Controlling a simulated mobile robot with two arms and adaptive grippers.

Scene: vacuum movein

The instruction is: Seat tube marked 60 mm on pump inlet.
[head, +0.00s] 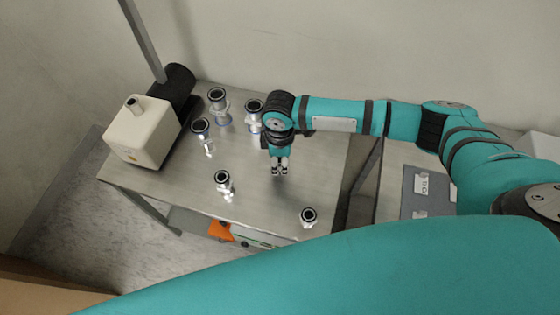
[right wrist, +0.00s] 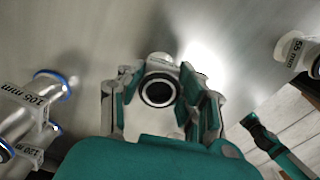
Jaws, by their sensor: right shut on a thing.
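The pump (head: 143,132) is a cream box with a black cylinder at the table's left back. Its inlet, a short metal stub (head: 134,104), points up and is empty. My right gripper (head: 279,170) is over the middle of the table, well right of the pump. In the right wrist view it (right wrist: 160,100) is shut on a metal tube (right wrist: 158,91) whose black-ringed open end faces the camera.
Other metal tubes stand on the steel table (head: 172,190): several at the back, one at the front (head: 223,184), one at the right front corner (head: 308,217). A post rises behind the pump.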

